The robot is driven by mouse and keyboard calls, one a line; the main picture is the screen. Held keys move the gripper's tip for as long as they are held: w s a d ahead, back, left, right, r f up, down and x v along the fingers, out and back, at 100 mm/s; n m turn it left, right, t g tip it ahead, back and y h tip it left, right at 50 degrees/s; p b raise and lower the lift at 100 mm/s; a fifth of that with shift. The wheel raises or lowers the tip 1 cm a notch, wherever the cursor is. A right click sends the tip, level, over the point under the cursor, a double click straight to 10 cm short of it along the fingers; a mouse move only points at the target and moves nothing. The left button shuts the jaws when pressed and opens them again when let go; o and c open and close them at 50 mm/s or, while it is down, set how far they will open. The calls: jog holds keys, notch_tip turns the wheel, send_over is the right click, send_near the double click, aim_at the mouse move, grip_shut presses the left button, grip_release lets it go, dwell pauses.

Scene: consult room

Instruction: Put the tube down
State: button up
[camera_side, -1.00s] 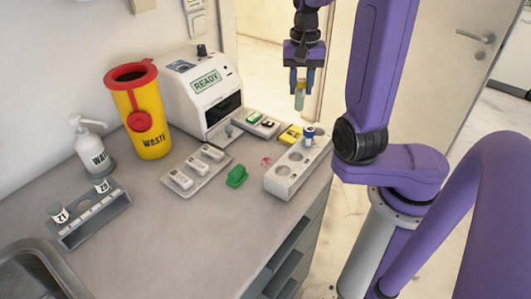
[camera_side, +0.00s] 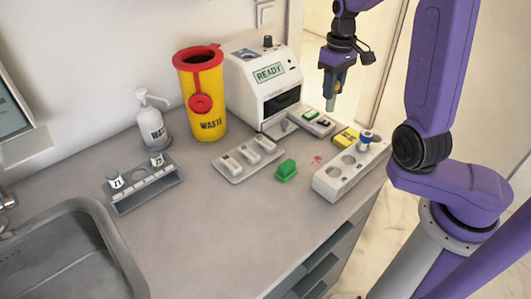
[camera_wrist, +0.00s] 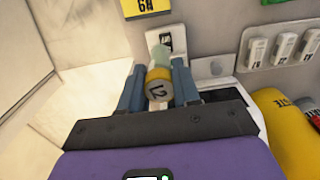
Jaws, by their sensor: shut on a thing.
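My gripper (camera_side: 333,77) is shut on a tube (camera_side: 330,102) and holds it upright in the air, above the far right part of the counter. The tube has a pale greenish body. In the wrist view my gripper's fingers (camera_wrist: 157,88) stand on both sides of the tube's yellow cap (camera_wrist: 159,92), marked L2. A white rack block (camera_side: 330,184) with round holes stands on the counter's right side, below and in front of my gripper. One blue-capped tube (camera_side: 365,140) stands in its far end.
A white READY machine (camera_side: 262,90) and a yellow waste bin (camera_side: 204,105) stand at the back. The counter's front middle is clear; a sink is at left.

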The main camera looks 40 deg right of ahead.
jog(key=s+a+r+m, duration=0.2)
jog(key=s+a+r, duration=0.5)
jog(key=s+a, duration=0.4)
jog(key=shift+w+a+f, duration=0.4)
jog(key=shift+w+f, duration=1.85)
jog(key=shift+w, duration=0.05)
jog(key=shift+w+a+f, duration=0.35)
jog(key=shift+w+f, duration=1.9)
jog(key=shift+w+a+f, duration=0.4)
jog(key=shift+w+f, duration=1.85)
jog(key=shift+w, duration=0.05)
jog(key=shift+f, duration=0.2)
jog(key=o, duration=1)
jog(key=shift+r, duration=0.15)
